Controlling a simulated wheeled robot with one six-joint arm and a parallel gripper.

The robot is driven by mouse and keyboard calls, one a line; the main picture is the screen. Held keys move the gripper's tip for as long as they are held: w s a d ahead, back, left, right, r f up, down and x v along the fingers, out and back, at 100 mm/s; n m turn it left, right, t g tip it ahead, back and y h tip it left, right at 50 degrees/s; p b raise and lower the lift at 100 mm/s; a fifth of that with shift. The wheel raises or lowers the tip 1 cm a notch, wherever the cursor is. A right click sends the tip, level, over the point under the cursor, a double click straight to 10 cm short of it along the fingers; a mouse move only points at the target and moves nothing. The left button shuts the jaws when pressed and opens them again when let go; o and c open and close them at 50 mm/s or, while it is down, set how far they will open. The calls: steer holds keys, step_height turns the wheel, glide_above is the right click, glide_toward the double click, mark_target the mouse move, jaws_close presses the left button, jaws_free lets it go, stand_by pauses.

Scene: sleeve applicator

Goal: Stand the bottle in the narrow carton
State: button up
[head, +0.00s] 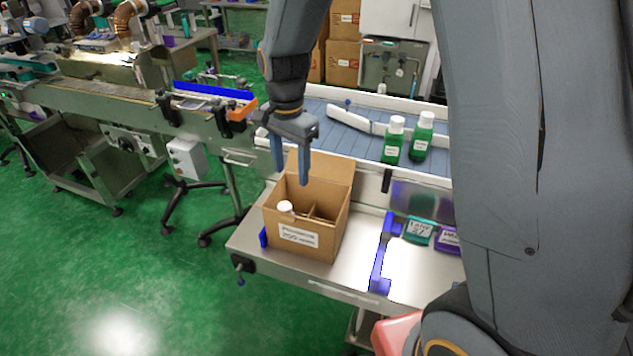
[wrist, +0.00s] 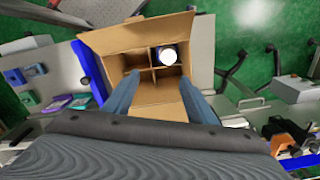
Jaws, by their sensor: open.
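The open brown cardboard carton (head: 318,243) stands on the steel table, with crossed dividers making several compartments. A bottle (head: 285,207) with a white cap is in its near left compartment in the head view. In the wrist view the bottle (wrist: 168,57) is in the upper right compartment, cap up; it looks upright, its body mostly hidden by the carton walls. My gripper (head: 291,177) is open and empty above the carton, apart from the bottle. In the wrist view the open fingers (wrist: 161,77) reach over the carton's lower half.
Two green bottles with white caps (head: 393,141) (head: 422,137) stand on the conveyor (head: 345,145) behind the table. A blue bracket (head: 381,262) is right of the carton, then teal (head: 418,231) and purple (head: 448,239) labelled packs. The carton's back flap (head: 325,166) stands raised.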

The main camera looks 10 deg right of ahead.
steer(key=s+d+r+n+t, duration=0.1)
steer(key=s+d+r+n, duration=0.1)
steer(key=s+d+n, duration=0.8)
steer(key=s+d, duration=0.1)
steer(key=s, duration=0.3)
steer(key=shift+s+r, duration=0.25)
steer(key=shift+s, duration=0.15)
steer(key=shift+f+b, duration=0.75)
steer(key=shift+f, duration=0.1)
